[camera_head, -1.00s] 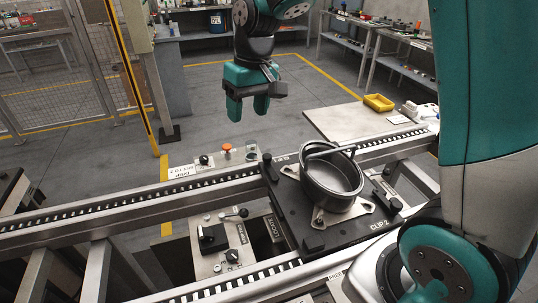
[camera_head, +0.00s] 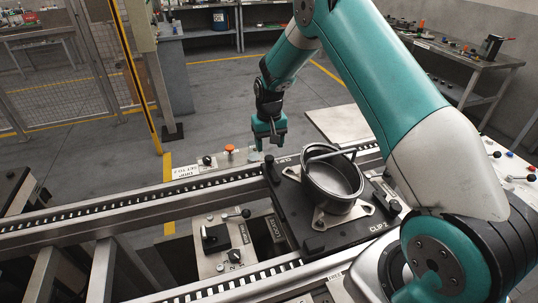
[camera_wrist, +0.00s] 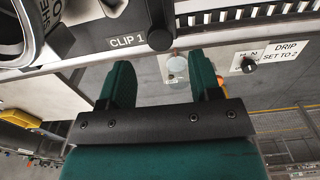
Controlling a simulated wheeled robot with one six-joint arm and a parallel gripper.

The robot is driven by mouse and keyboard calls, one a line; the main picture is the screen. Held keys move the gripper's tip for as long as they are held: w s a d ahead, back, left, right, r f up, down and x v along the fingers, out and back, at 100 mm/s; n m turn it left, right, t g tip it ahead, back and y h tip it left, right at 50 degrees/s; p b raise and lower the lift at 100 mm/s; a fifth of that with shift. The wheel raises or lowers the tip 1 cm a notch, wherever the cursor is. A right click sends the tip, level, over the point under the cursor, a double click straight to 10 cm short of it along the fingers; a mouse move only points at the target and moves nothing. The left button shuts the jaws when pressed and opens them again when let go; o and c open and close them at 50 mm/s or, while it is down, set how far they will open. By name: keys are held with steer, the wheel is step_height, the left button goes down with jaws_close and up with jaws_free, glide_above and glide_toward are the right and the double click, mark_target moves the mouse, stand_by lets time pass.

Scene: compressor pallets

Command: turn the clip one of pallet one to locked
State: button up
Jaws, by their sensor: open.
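The black pallet (camera_head: 290,213) sits on the conveyor rails and carries a round metal housing (camera_head: 333,180). Clip one (camera_head: 269,162) is a dark handle at the pallet's far left corner, just below my gripper. In the wrist view its round black end (camera_wrist: 159,39) shows beside the CLIP 1 label (camera_wrist: 127,42), beyond my fingertips. My gripper (camera_head: 270,146) points down above that corner; in the wrist view (camera_wrist: 162,72) its two green fingers are apart with nothing between them. I cannot tell whether the clip is locked.
An orange button (camera_head: 229,149) and a DRIP label (camera_wrist: 283,50) with a knob (camera_wrist: 249,64) are beside the clip at the far rail. Clip two (camera_head: 395,206) is at the pallet's right. A control plate (camera_head: 222,243) with levers lies between the rails.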

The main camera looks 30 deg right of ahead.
mark_target(269, 157)
step_height(269, 157, down, 6)
steer(key=shift+f+p, duration=0.1)
steer(key=shift+p, duration=0.4)
jaws_close()
